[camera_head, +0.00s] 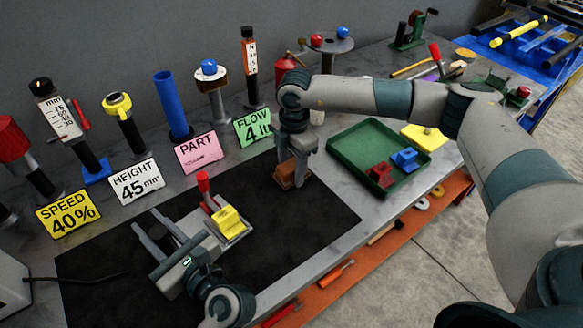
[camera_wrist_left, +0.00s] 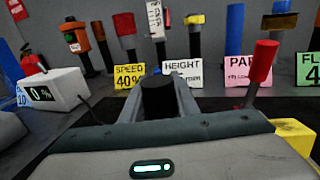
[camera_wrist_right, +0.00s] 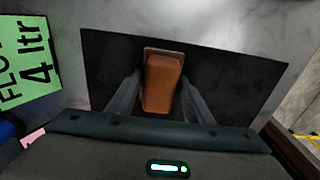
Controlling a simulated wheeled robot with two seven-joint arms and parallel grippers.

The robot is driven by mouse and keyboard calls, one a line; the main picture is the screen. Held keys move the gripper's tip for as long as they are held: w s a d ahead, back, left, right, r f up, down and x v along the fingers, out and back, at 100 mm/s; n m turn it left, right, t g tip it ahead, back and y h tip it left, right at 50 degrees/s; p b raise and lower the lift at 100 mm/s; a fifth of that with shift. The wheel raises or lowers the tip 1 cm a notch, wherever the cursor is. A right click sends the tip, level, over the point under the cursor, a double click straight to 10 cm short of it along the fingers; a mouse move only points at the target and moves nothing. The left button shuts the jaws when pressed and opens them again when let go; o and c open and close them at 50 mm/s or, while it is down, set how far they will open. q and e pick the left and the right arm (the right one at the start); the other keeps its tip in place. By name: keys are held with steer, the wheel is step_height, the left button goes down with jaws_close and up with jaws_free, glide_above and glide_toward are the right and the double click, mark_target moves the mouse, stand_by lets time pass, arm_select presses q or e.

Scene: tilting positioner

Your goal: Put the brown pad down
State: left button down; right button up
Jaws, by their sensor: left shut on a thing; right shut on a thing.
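The brown pad (camera_head: 288,174) is between the fingers of my right gripper (camera_head: 295,170), low over the black mat (camera_head: 325,208). In the right wrist view the pad (camera_wrist_right: 161,82) sits upright between both fingers; I cannot tell whether it touches the mat. My left gripper (camera_head: 165,240) is at the mat's left part, beside a fixture with a red-topped lever (camera_head: 203,182) and a yellow block (camera_head: 228,220). In the left wrist view a dark thing (camera_wrist_left: 158,98) is between its fingers; I cannot tell what it is.
A green tray (camera_head: 345,155) with a red block (camera_head: 380,174) and a blue block (camera_head: 404,158) stands right of the mat. Sign cards and several upright posts line the back. A yellow piece (camera_head: 423,138) lies beyond the tray. The mat between the grippers is mostly clear.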

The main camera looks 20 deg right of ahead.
mark_target(293, 164)
steer(key=shift+f, duration=0.2)
steer(key=shift+s+f, duration=0.35)
steer(key=shift+f, duration=0.1)
steer(key=o, duration=1.4)
steer(key=shift+w+a+f, duration=0.1)
steer(key=shift+f, duration=0.1)
steer(key=shift+r, duration=0.2)
step_height(293, 164, up, 13)
steer(key=shift+w+d+r, duration=0.2)
steer(key=shift+d, duration=0.1)
steer(key=shift+c, duration=0.2)
